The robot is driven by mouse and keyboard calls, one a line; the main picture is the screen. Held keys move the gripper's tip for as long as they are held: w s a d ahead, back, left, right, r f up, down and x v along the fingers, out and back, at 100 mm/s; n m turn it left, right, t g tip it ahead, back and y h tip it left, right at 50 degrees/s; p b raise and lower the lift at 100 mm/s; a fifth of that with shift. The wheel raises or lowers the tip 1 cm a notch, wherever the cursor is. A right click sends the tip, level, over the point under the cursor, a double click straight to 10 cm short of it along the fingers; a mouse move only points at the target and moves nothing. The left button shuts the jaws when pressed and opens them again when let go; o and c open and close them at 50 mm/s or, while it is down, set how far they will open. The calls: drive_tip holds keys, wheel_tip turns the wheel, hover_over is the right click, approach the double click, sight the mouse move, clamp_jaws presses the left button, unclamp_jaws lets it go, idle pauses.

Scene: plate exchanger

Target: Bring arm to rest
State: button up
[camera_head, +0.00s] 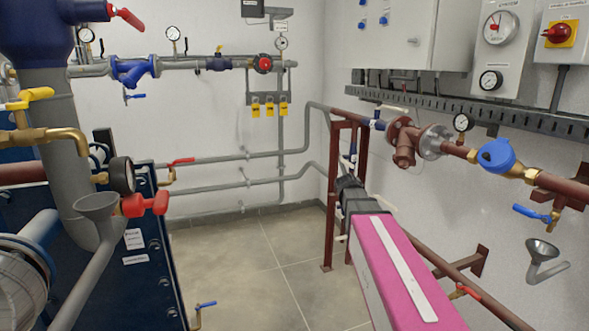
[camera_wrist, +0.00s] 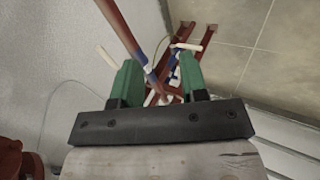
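My gripper (camera_wrist: 159,78) shows in the wrist view with two green fingers on a dark bar. The fingers stand well apart and nothing is clamped between them. A red-brown and blue vertical pipe (camera_wrist: 122,27) with white valve handles shows beyond the gap; I cannot tell how far beyond. In the head view my pink arm reaches forward from the lower right, with its dark end close to the red-brown pipe stand (camera_head: 327,215). The fingertips cannot be made out there.
The blue plate exchanger (camera_head: 137,275) and grey pipes fill the left. Red-brown wall piping with a blue-capped meter (camera_head: 496,155) and a grey funnel (camera_head: 543,250) lies right of my arm. Cabinets (camera_head: 405,30) hang above. Tiled floor (camera_head: 235,260) is open in the middle.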

drive_tip(key=s+a+f+m+g+y, duration=0.1)
drive_tip(key=s+a+f+y, duration=0.1)
drive_tip(key=s+f, duration=0.7)
drive_tip(key=s+a+f+m+g+y, duration=0.2)
drive_tip(key=s+a+f+y, duration=0.1)
drive_tip(key=s+f, duration=0.6)
drive_tip(key=shift+s+a+f, duration=0.3)
drive_tip(key=shift+s+a, duration=0.45)
drive_tip(key=shift+a, duration=0.1)
